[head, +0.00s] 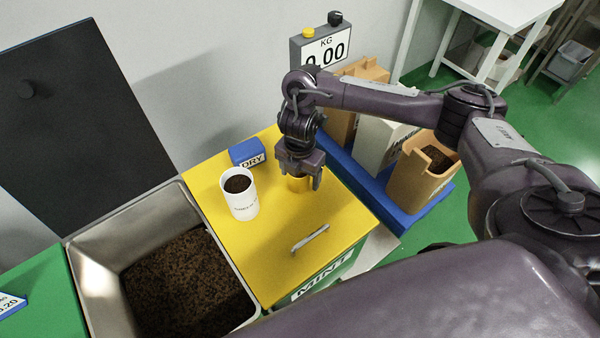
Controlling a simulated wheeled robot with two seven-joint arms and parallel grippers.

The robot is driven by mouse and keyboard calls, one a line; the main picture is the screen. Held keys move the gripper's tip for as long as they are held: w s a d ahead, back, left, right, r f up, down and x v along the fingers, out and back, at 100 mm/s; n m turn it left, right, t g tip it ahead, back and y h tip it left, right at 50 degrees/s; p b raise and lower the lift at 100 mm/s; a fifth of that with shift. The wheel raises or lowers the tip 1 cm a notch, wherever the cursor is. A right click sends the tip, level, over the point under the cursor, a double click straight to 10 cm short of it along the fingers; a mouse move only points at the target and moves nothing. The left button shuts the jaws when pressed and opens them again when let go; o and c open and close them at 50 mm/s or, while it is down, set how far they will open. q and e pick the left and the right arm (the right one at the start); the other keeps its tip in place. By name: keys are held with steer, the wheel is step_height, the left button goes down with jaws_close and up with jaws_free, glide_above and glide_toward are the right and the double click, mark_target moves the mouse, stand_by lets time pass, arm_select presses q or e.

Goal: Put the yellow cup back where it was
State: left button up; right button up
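The yellow cup (299,184) is small and upright, on or just above the yellow lid (335,206) marked MINT on its front. Its colour nearly matches the lid, and I cannot tell whether its base touches it. My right gripper (299,178) points down from above, with one finger on each side of the cup. The gripper hides the cup's top. I cannot tell whether the fingers press on it. My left gripper is not in view.
A white cup (243,205) full of dark tea stands left on the lid, near a blue DRY block (247,152). A grey handle (310,240) lies in front. An open steel bin (97,257) of tea is at left. A scale display (326,52) and a brown bin (424,180) are behind.

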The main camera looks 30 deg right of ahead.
steer(key=shift+r, duration=0.1)
step_height(320, 180, up, 12)
steer(key=p, duration=0.4)
steer(key=shift+s, duration=0.1)
stand_by(0.6)
